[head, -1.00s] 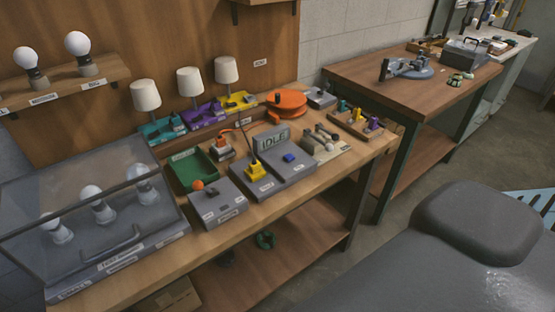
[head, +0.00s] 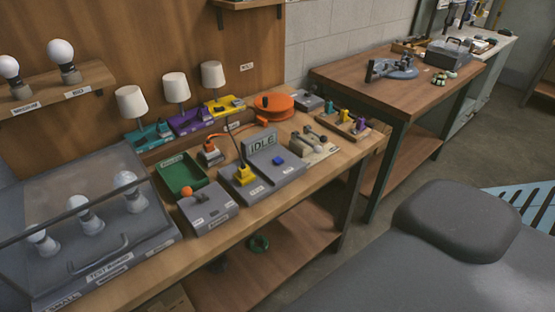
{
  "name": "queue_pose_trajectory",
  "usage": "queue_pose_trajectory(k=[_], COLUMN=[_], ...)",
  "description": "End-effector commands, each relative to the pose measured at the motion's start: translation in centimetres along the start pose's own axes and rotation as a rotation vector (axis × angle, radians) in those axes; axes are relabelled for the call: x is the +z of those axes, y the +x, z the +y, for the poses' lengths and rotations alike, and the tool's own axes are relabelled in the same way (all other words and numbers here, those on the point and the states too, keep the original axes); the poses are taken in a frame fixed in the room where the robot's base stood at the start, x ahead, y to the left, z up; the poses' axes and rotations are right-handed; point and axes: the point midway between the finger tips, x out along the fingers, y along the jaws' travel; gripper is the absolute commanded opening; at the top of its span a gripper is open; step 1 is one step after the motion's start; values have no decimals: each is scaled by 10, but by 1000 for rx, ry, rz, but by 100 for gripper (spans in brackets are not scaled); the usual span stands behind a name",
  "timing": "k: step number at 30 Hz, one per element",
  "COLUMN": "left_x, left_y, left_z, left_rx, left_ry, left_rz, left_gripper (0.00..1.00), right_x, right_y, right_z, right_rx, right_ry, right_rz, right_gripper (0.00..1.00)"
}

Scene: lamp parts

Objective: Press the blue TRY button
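The blue button (head: 279,160) sits on a grey test box (head: 284,174) on the wooden workbench, in the middle of the head view. A sign reading IDLE (head: 262,144) stands upright at the back of that box. A yellow plug-like part (head: 243,174) with a dark cord stands on the box's left part. The button's own lettering is too small to read. Neither of my grippers is in view.
A clear-lidded case of bulbs (head: 95,215) fills the bench's left end. Three lamps (head: 176,88) stand behind. A second bench (head: 400,92) is at right.

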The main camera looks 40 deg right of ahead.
Motion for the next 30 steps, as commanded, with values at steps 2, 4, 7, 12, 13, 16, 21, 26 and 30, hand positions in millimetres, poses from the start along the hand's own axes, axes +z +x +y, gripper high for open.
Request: queue_pose_trajectory(k=[2, 4, 7, 12, 13, 16, 21, 26, 30], left_x=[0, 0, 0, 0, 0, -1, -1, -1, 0], left_y=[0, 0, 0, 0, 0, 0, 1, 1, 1], left_z=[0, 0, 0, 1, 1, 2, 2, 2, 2], left_rx=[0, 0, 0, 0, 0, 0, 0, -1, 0], left_ry=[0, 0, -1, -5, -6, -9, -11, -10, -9], left_rz=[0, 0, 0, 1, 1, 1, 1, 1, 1], left_gripper=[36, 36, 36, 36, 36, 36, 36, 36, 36], right_x=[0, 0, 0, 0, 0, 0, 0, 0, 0], right_y=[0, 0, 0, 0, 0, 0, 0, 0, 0], right_z=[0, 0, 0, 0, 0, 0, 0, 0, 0], right_rx=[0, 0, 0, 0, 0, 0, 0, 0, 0], right_ry=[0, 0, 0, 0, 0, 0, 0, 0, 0], right_rz=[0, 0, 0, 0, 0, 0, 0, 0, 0], right_gripper=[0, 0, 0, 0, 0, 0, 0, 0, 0])
